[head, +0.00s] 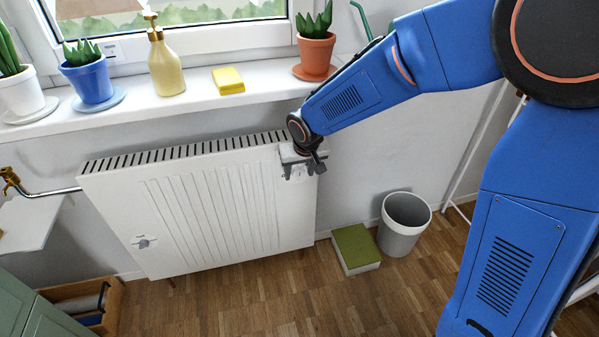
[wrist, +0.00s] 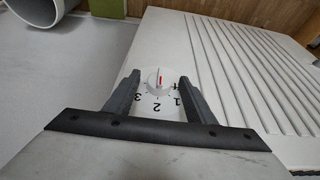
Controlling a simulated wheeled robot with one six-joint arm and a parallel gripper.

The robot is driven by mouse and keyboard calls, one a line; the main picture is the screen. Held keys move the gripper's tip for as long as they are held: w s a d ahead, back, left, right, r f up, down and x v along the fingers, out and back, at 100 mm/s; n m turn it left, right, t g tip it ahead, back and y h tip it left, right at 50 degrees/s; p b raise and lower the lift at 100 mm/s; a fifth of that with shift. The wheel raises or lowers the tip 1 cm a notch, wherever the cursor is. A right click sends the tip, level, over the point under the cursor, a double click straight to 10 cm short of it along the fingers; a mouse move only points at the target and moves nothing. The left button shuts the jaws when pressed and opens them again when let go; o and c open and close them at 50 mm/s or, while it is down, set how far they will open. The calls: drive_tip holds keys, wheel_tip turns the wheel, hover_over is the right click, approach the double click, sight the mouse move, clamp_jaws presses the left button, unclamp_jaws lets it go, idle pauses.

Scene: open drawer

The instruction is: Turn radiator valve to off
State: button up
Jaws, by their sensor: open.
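The white radiator (head: 200,205) stands against the wall below the window sill. In the wrist view its valve knob (wrist: 154,82) is a round white dial with a red mark that runs nearly straight up and down in the picture. The digits 1, 2 and 3 stand around the knob's near side, with a small dark symbol right of it; which end of the mark points is unclear. My gripper (head: 300,171) is at the radiator's upper right corner. In the wrist view its open fingers (wrist: 159,88) stand on both sides of the knob, with gaps visible. Finger contact is not visible.
A second grey knob (head: 144,242) is on the radiator's lower left. A waste bin (head: 402,240) and a green-topped box (head: 355,250) stand on the floor to the right. Potted plants, a yellow dispenser (head: 166,65) and a sponge (head: 228,81) are on the sill (head: 130,112).

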drive_tip(key=shift+f, duration=0.2)
drive_tip(key=c, duration=1)
